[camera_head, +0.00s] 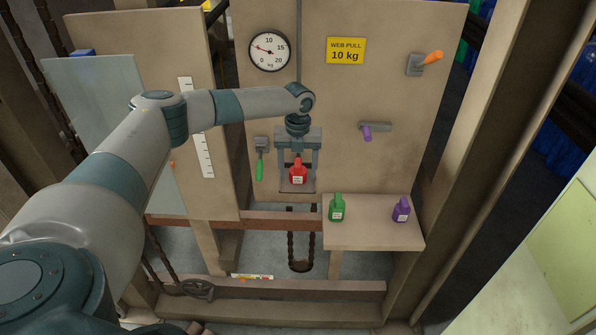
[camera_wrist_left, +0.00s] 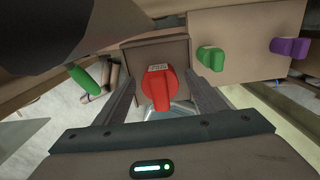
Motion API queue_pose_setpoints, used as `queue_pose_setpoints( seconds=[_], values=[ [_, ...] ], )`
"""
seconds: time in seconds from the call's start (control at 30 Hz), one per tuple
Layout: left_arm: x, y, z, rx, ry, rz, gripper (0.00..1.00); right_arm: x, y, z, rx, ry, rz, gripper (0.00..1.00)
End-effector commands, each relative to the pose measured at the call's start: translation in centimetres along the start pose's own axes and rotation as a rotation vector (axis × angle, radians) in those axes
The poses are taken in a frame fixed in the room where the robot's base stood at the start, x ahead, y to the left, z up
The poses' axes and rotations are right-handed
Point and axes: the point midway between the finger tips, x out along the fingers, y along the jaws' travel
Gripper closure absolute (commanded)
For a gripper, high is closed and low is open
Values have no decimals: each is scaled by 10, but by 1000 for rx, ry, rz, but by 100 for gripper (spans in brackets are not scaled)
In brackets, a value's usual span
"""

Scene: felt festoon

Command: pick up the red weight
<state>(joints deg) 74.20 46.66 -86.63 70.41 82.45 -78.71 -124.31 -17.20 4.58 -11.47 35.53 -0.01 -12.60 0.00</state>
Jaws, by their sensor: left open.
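The red weight (camera_head: 298,171) stands upright on a small hanging platform (camera_head: 296,188) against the beige panel. My left gripper (camera_head: 298,160) reaches in from the left, pointing down, with its two fingers on either side of the red weight. In the left wrist view the red weight (camera_wrist_left: 158,90) shows between the open fingers (camera_wrist_left: 160,95), with a gap to the fingers visible at least on the left. I cannot tell whether either finger touches it. My right gripper is not in view.
A green weight (camera_head: 337,208) and a purple weight (camera_head: 401,209) stand on a shelf (camera_head: 365,235) to the right. A green-handled lever (camera_head: 259,165) is close left of the gripper. A dial (camera_head: 269,51), a purple lever (camera_head: 369,131) and an orange lever (camera_head: 430,58) are on the panel.

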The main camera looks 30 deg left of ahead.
Motion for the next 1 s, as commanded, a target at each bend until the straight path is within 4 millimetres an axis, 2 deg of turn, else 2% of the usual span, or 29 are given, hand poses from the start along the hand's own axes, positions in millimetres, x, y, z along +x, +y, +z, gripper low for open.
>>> queue_pose_setpoints(
  seconds=[0.27,0.3,0.5,0.83,1.0],
  values=[
    [0,0,0,0,0,0,36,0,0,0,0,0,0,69],
    [0,0,0,0,0,0,38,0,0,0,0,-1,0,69],
    [0,0,0,0,0,0,86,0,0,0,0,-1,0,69],
    [-2,0,0,-1,0,0,88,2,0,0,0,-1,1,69],
    [-10,0,0,0,-1,-2,88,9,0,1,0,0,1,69]
  ],
)
